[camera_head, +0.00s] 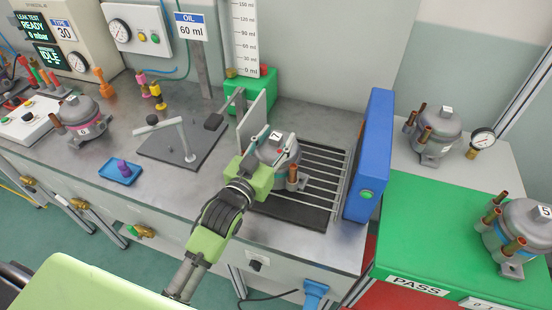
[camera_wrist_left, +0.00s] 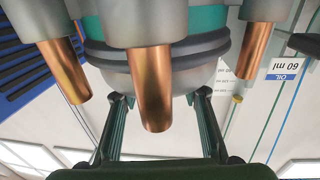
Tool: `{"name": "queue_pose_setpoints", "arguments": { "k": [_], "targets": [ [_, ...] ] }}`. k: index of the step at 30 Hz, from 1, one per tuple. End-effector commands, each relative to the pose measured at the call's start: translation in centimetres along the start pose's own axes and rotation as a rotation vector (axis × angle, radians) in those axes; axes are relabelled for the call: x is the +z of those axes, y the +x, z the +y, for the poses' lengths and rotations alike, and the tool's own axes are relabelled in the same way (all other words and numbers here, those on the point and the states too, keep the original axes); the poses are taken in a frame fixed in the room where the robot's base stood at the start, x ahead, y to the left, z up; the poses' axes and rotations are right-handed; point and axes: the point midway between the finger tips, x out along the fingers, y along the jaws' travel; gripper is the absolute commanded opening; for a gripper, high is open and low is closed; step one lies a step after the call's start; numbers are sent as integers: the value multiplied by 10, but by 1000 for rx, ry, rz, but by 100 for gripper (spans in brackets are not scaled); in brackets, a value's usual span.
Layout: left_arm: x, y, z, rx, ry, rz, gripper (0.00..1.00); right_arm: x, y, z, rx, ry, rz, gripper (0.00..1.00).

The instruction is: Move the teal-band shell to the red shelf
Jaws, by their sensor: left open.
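The shell labelled 7 (camera_head: 277,150) stands on a rack of metal bars between an upright grey plate and a blue block. The left wrist view shows its teal band (camera_wrist_left: 205,20) with copper tubes (camera_wrist_left: 152,90) close to the camera. My left gripper (camera_head: 276,164) is at the shell's near side. Its two dark fingers (camera_wrist_left: 160,115) are open and spread apart, reaching toward the grey shell body; contact cannot be told. A red surface (camera_head: 400,298) shows partly at the bottom, below the green PASS top. My right gripper is not in view.
The blue block (camera_head: 373,150) stands close right of the shell, and the grey plate (camera_head: 252,122) close left. Shell 5 (camera_head: 525,228) sits on the green top (camera_head: 420,225), whose left part is clear. Shell 4 (camera_head: 437,128) stands behind. A fixture with a lever (camera_head: 187,145) stands left.

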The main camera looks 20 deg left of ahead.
Motion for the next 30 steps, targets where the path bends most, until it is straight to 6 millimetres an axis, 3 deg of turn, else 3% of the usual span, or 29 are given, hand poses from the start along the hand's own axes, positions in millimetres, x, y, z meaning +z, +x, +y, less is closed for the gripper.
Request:
{"name": "queue_pose_setpoints", "arguments": {
  "k": [1, 6, 20, 26, 30],
  "targets": [
    [0, 0, 0, 0, 0, 0, 40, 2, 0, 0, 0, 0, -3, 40],
    [0, 0, 0, 0, 0, 0, 0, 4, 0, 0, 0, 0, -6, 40],
    [-6, 0, 0, 0, 0, 8, 0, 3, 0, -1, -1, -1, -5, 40],
    [-24, 0, 0, 0, 1, 10, 0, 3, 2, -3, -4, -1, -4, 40],
    [-48, 0, 0, 1, 0, 13, 0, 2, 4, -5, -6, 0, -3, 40]
  ]
}}
